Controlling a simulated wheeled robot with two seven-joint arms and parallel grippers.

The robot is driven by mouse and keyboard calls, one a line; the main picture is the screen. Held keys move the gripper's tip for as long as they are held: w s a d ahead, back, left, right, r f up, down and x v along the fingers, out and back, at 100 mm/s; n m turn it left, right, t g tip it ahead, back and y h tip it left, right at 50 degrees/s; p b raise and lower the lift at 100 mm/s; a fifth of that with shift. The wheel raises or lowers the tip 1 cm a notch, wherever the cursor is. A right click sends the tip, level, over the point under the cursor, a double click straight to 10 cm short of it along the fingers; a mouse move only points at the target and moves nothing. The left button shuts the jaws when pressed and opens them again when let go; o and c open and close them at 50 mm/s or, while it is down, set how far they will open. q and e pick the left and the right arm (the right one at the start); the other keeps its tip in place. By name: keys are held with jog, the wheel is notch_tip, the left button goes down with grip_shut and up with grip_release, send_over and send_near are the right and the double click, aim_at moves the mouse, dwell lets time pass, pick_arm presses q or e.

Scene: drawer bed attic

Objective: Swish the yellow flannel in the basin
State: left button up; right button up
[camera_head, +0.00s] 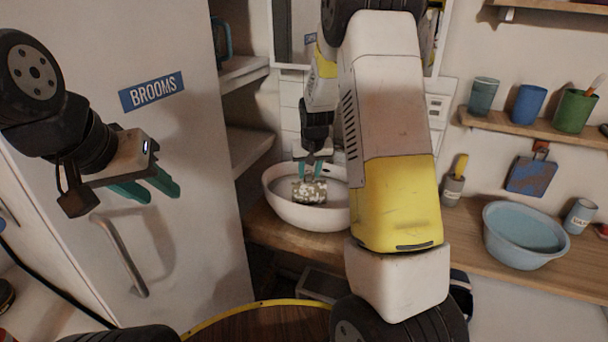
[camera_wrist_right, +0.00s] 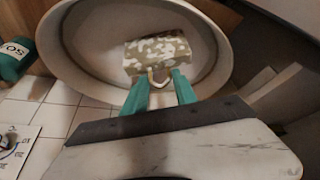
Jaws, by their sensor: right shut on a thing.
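A patterned cloth-like block (camera_head: 309,191), pale yellow-tan with white patches, is at the white basin (camera_head: 298,219) in the head view. In the right wrist view the block (camera_wrist_right: 158,53) shows against the inside of the basin (camera_wrist_right: 70,79), with a small yellowish loop at its near edge. My right gripper (camera_head: 310,171) is shut on this loop, its teal fingertips (camera_wrist_right: 160,79) on either side. Whether the block touches the basin floor is unclear. I see no plain yellow flannel. My left gripper (camera_head: 160,186) is empty and open in front of the white door.
A blue basin (camera_head: 524,236) stands on the wooden counter at the right, beside a small labelled cup (camera_head: 580,215). Coloured cups, including a blue one (camera_head: 529,104), line the shelf above. My right arm hides the counter's middle. A green bottle (camera_wrist_right: 14,61) stands left of the basin.

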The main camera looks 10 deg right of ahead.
jog(key=shift+w+a, duration=0.6)
jog(key=shift+a, duration=0.3)
jog(key=shift+w+a, duration=0.6)
jog(key=shift+a, duration=0.3)
jog(key=shift+s+d, duration=0.7)
jog(key=shift+d, duration=0.35)
jog(key=shift+s+d, duration=0.7)
jog(key=shift+d, duration=0.3)
jog(key=shift+r, duration=0.15)
notch_tip(320, 180, up, 13)
dwell(2.0)
